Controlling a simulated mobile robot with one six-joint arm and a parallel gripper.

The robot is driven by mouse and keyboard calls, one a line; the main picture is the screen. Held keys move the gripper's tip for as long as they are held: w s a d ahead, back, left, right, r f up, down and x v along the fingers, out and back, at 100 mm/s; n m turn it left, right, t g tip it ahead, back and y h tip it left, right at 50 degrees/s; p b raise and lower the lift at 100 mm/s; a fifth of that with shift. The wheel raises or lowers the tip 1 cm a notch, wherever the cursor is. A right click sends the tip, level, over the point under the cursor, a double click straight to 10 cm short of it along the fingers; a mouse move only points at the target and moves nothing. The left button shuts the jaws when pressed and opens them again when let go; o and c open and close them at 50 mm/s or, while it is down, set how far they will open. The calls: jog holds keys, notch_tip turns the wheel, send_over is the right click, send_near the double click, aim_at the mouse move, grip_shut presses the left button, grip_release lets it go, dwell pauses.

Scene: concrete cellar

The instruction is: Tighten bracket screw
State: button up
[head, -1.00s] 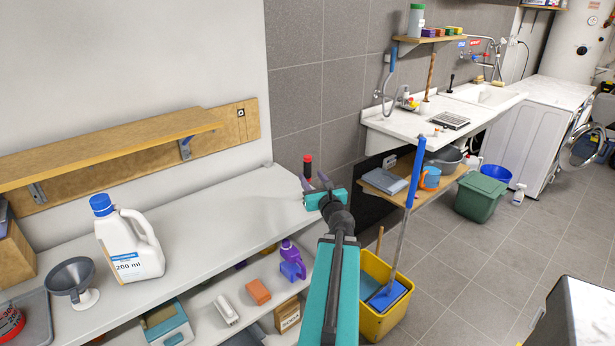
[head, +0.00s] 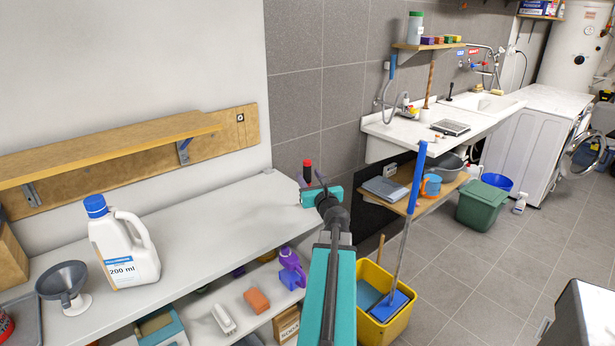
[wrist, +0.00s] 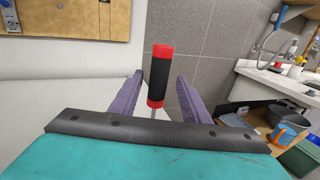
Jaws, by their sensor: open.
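A screwdriver with a red and black handle (wrist: 159,77) stands upright between the two purple fingers of my gripper (wrist: 159,76) in the wrist view, with a gap on each side. Part of its metal shaft shows below; its tip is hidden. In the head view, the handle (head: 307,171) shows by the worktop's right end, just behind my gripper (head: 318,186). My gripper is open. A wooden wall shelf (head: 110,148) on the left rests on metal brackets, one at its right end (head: 184,151) and one further left (head: 31,194). I cannot make out the screw.
The white worktop (head: 215,212) holds a white bottle with a blue cap (head: 123,250) and a grey funnel (head: 63,283); its right part is clear. A yellow bucket (head: 385,318) with a blue-handled mop (head: 417,178) stands right of my arm. A sink counter (head: 405,132) lies beyond.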

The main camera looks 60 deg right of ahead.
jog(key=shift+w+d, duration=0.1)
jog(key=shift+w, duration=0.05)
jog(key=p+x, duration=0.1)
jog(key=x, duration=0.4)
dwell(0.6)
dwell(0.4)
grip_shut()
jog(key=shift+r, duration=0.1)
